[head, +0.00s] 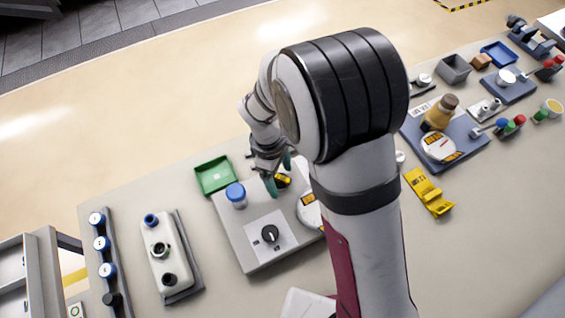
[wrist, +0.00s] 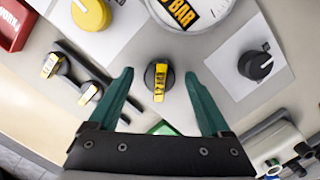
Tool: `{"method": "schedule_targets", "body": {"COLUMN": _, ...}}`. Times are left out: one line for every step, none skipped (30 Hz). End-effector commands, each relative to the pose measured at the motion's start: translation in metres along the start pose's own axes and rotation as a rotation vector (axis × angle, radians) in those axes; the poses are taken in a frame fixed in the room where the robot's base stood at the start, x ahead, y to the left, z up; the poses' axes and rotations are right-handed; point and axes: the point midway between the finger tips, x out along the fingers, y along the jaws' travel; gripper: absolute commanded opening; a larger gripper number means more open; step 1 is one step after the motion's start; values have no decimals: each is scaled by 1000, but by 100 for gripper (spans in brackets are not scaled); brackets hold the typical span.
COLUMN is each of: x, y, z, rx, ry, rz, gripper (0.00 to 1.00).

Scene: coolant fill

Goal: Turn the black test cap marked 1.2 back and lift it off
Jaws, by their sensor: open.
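The black test cap (wrist: 159,80) has a yellow grip bar whose small print appears to read 1.2 BAR. In the wrist view it lies between the fingers of my gripper (wrist: 158,74). The two green fingers are spread wide, one on each side, with a clear gap to the cap. In the head view my gripper (head: 280,173) is over the back of the grey bench unit (head: 238,252), and the cap (head: 284,181) is partly hidden by the fingers. I cannot tell the height of the fingertips against the cap.
A blue-capped jar (head: 236,194) and a green tray (head: 215,175) are left of my gripper. A black knob (head: 270,233) and a round gauge (wrist: 190,12) are also near. A white tank (head: 165,255) stands farther left. A yellow bracket (head: 430,192) lies at right.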

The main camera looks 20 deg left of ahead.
Motion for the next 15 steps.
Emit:
{"method": "schedule_targets", "body": {"x": 2, "y": 0, "z": 0, "rx": 0, "ry": 0, "rz": -1, "gripper": 82}}
{"method": "schedule_targets", "body": {"x": 3, "y": 0, "z": 0, "rx": 0, "ry": 0, "rz": 0, "gripper": 82}}
{"method": "schedule_targets", "body": {"x": 4, "y": 0, "z": 0, "rx": 1, "ry": 0, "rz": 0, "gripper": 82}}
{"method": "schedule_targets", "body": {"x": 4, "y": 0, "z": 0, "rx": 1, "ry": 0, "rz": 0, "gripper": 82}}
{"method": "schedule_targets", "body": {"x": 4, "y": 0, "z": 0, "rx": 1, "ry": 0, "rz": 0, "gripper": 82}}
{"method": "schedule_targets", "body": {"x": 3, "y": 0, "z": 0, "rx": 1, "ry": 0, "rz": 0, "gripper": 82}}
{"method": "schedule_targets", "body": {"x": 3, "y": 0, "z": 0, "rx": 1, "ry": 0, "rz": 0, "gripper": 82}}
{"method": "schedule_targets", "body": {"x": 3, "y": 0, "z": 0, "rx": 1, "ry": 0, "rz": 0, "gripper": 82}}
{"method": "schedule_targets", "body": {"x": 3, "y": 0, "z": 0, "rx": 1, "ry": 0, "rz": 0, "gripper": 77}}
{"method": "schedule_targets", "body": {"x": 3, "y": 0, "z": 0, "rx": 1, "ry": 0, "rz": 0, "gripper": 71}}
{"method": "schedule_targets", "body": {"x": 3, "y": 0, "z": 0, "rx": 1, "ry": 0, "rz": 0, "gripper": 66}}
{"method": "schedule_targets", "body": {"x": 3, "y": 0, "z": 0, "rx": 1, "ry": 0, "rz": 0, "gripper": 59}}
{"method": "schedule_targets", "body": {"x": 3, "y": 0, "z": 0, "rx": 1, "ry": 1, "rz": 0, "gripper": 53}}
{"method": "schedule_targets", "body": {"x": 3, "y": 0, "z": 0, "rx": 1, "ry": 0, "rz": 0, "gripper": 48}}
{"method": "schedule_targets", "body": {"x": 3, "y": 0, "z": 0, "rx": 1, "ry": 0, "rz": 0, "gripper": 41}}
